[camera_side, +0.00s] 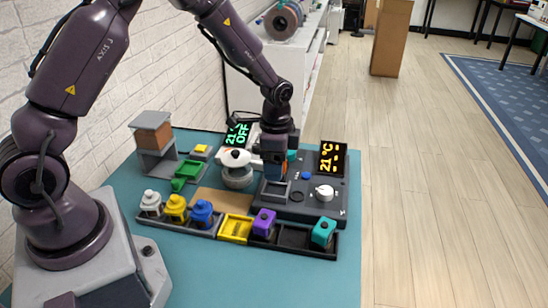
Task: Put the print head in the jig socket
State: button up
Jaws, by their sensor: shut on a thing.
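My gripper (273,168) points down over the dark control unit, at the right of the white round-topped device. It is shut on a small dark block, taken to be the print head; the fingers hide most of it, and its exact shape and colour are unclear. A grey open-topped frame (274,194) stands on the unit just below the gripper; I cannot tell whether it is the jig socket, or whether the held block touches it.
A front rack holds white (151,203), yellow (176,208), blue (202,212), purple (264,222) and teal (323,232) pieces. The control unit (310,213) has a white knob (325,192) and a display (332,158). The white device (236,160) stands close left of the gripper. The front mat (260,275) is clear.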

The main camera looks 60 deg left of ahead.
jog(key=shift+f, duration=2.15)
jog(key=shift+f, duration=0.4)
jog(key=o, duration=1.1)
jog(key=shift+c, duration=0.2)
jog(key=shift+r, duration=3.55)
